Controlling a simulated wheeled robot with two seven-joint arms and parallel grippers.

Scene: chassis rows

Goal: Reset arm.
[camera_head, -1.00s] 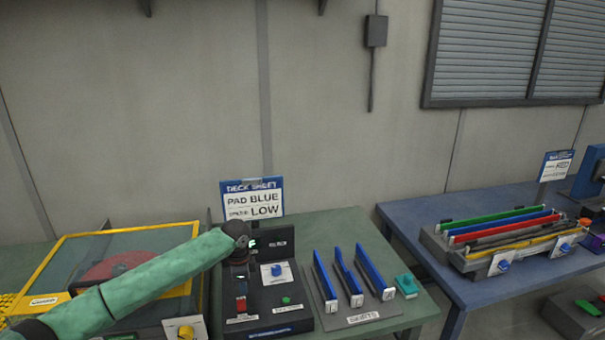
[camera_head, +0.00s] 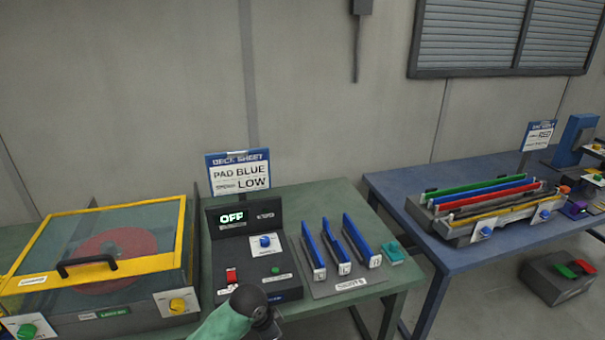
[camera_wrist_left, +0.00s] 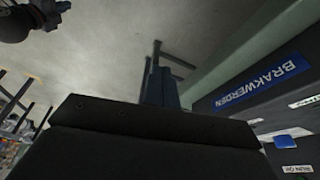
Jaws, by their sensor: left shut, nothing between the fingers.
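My left arm (camera_head: 222,325) shows as a green link with a dark joint at the bottom edge of the head view, in front of the black control box. Its gripper lies outside the head view. In the left wrist view my left gripper (camera_wrist_left: 158,78) has its dark fingers together, with nothing held. My right gripper is in neither view.
The black control box (camera_head: 283,241) shows "OFF" and has a red switch (camera_head: 231,275). A yellow-framed case (camera_head: 95,262) with a clear lid stands left. Several blue skirts (camera_head: 333,243) stand in a rack. A blue table (camera_head: 395,190) stands right, with floor between the benches.

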